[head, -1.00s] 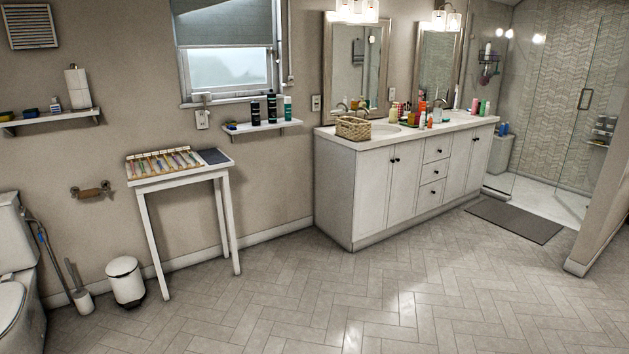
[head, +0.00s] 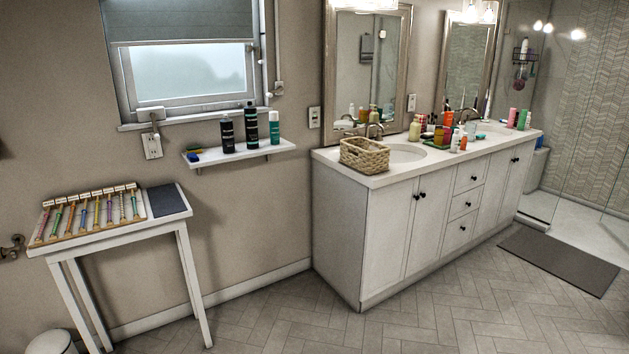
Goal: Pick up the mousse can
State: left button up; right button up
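Three upright cans or bottles stand on a small white wall shelf (head: 240,158) below the window. One is a dark can (head: 227,134). Beside it is a taller black can (head: 251,128) with a blue-green lower part. The third is a teal can (head: 274,131) with a white cap. The labels are too small to read, so I cannot tell which one is the mousse can. Neither of my grippers is in view.
A narrow white table (head: 120,236) with colourful rods on a tray (head: 142,211) and a dark mat (head: 166,199) stands left of the shelf. A white vanity (head: 337,225) with a wicker basket (head: 364,156) stands right. The tiled floor (head: 270,325) between them is clear.

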aim_at(226, 124)
jog(key=i+l+u, duration=0.1)
jog(key=i, duration=2)
